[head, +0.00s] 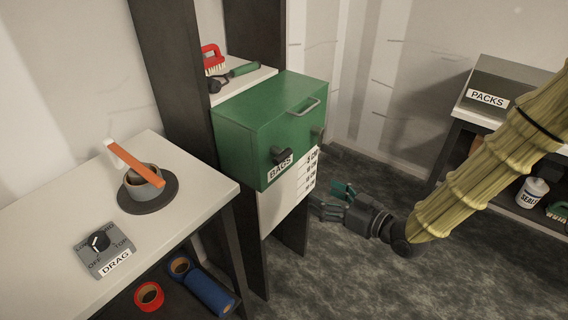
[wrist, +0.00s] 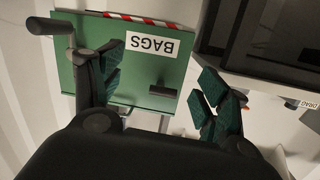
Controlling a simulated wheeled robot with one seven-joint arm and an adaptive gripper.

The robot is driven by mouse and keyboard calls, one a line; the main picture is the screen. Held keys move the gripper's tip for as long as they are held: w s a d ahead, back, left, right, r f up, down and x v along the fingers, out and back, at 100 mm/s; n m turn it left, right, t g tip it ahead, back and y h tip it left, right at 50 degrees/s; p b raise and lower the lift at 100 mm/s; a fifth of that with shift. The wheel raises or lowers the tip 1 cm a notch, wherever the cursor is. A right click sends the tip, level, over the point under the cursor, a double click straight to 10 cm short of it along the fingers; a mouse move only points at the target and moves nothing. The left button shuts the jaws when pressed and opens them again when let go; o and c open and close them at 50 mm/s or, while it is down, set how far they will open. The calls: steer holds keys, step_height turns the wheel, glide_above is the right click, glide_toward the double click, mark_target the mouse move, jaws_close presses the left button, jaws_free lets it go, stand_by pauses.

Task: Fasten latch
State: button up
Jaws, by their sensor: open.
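A green box (head: 262,118) labelled BAGS sits on a shelf unit, its front facing right in the head view. A dark latch-like lever (head: 281,155) is just above the label, and a second grey fitting (head: 318,132) is further right on the front. A grey bar handle (head: 304,106) is above them. In the wrist view the box appears upside down, with the dark lever (wrist: 163,90) between my fingers in the picture and another lever (wrist: 50,25) at upper left. My gripper (head: 330,201) is open and empty, below and right of the box, apart from it.
A brush (head: 212,60) lies on the shelf behind the box. A PACKS box (head: 500,88) stands at right. The floor between is clear.

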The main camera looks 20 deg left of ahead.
mark_target(284, 159)
step_height(284, 159, up, 6)
steer(key=a+n+g+y, duration=0.1)
steer(key=a+n+y, duration=0.1)
steer(key=a+n, duration=0.1)
steer(key=x, duration=0.3)
steer(key=p+x, duration=0.1)
steer(key=x, duration=0.6)
steer(key=shift+w+a+r, duration=0.2)
steer(key=shift+r, duration=0.05)
steer(key=c, duration=1)
